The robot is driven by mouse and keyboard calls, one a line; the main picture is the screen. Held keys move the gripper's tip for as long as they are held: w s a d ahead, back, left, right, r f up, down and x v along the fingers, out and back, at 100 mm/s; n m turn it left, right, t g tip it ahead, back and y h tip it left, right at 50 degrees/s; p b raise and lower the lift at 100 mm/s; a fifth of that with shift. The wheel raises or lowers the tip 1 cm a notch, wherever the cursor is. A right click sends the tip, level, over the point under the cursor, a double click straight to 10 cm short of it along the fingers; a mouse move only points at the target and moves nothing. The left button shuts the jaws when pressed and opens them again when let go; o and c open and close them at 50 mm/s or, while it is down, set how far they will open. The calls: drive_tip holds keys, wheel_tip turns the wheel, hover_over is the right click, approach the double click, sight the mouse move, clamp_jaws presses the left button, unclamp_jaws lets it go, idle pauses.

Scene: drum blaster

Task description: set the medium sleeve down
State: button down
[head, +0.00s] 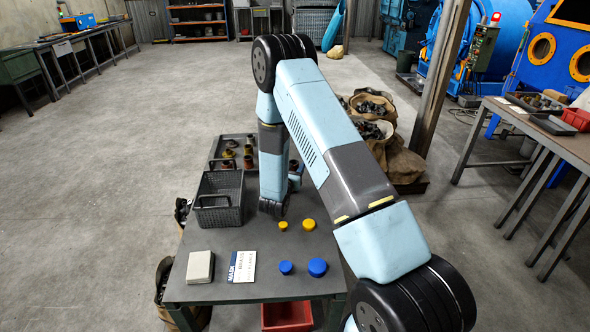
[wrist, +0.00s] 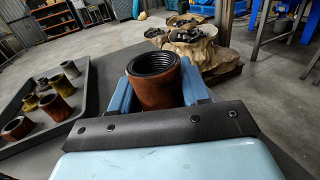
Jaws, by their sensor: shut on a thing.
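The sleeve in my gripper (wrist: 157,92) is a rusty red-brown hollow cylinder (wrist: 155,84) with a dark ridged bore. It is upright, open end up, between the two blue fingers in the wrist view. My gripper is shut on it. Whether its lower end touches the table or hangs above it is hidden. In the head view my arm covers most of the gripper, at the table's far side. A dark tray (wrist: 86,108) is left of the gripper in the wrist view and holds several red, yellow and dark sleeves. It also shows in the head view (head: 238,137).
The grey table (head: 225,235) carries a black mesh basket (head: 218,212), a white block (head: 200,266), a printed card (head: 242,266), two yellow caps (head: 309,224) and two blue caps (head: 317,267). Sacks of dark parts (head: 372,106) stand beyond. A steel post (head: 437,85) rises at right.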

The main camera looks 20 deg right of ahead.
drive_tip(key=shift+f, duration=0.25)
drive_tip(key=c, duration=0.5)
unclamp_jaws()
drive_tip(key=shift+f, duration=0.1)
